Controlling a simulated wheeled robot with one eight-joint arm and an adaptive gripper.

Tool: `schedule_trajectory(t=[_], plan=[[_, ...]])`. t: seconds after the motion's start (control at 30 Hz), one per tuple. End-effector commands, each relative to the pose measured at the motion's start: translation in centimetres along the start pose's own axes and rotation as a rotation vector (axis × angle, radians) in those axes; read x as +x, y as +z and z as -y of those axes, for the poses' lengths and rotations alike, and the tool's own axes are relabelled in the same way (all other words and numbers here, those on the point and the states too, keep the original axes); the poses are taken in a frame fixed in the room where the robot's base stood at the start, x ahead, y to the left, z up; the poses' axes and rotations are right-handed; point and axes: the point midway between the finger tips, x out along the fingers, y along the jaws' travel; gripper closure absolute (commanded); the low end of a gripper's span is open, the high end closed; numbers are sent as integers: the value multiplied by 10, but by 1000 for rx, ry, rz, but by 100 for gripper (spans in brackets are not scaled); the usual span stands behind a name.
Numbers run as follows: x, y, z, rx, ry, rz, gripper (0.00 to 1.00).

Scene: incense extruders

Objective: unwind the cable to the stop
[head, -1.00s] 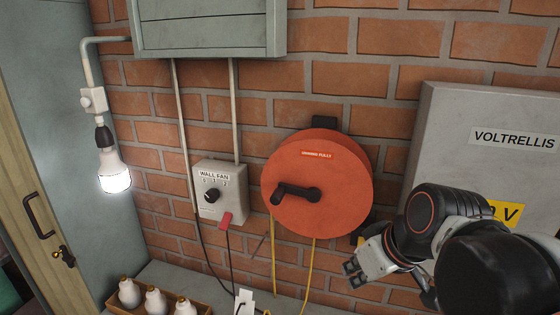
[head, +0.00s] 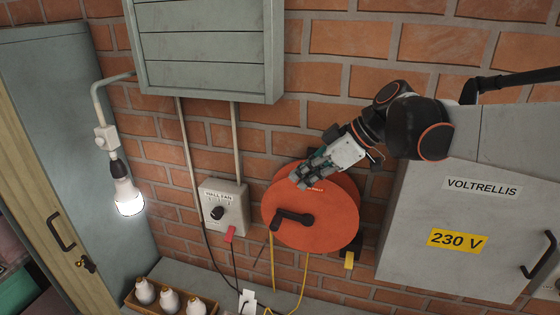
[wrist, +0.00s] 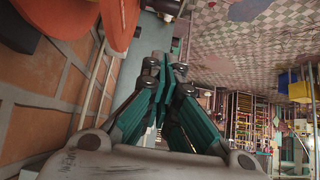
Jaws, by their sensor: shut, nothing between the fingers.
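The orange cable reel (head: 335,228) hangs on the brick wall with a black crank (head: 293,218) on its face. The crank's knob end points left. Yellow cable (head: 304,272) hangs below the reel. My gripper (head: 303,178) is shut and empty, in front of the reel's upper edge and above the crank, covering part of the reel's label. I cannot tell whether it touches the reel. In the wrist view the closed fingers (wrist: 163,72) are in the middle, with an orange part of the reel (wrist: 60,15) at upper left.
A grey box marked 230 V (head: 425,270) stands right of the reel. A wall fan switch (head: 223,210) is to the left, with a cabinet (head: 205,50) above. A lit bulb (head: 128,195) hangs further left. A tray of bulbs (head: 150,308) is below.

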Motion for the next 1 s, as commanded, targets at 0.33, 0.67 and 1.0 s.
schedule_trajectory(t=[0.33, 0.67, 1.0], plan=[[64, 0, 1, -1, -1, 2, 100], [109, 18, 0, 3, 2, 1, 100], [120, 29, 0, 2, 2, 2, 100]])
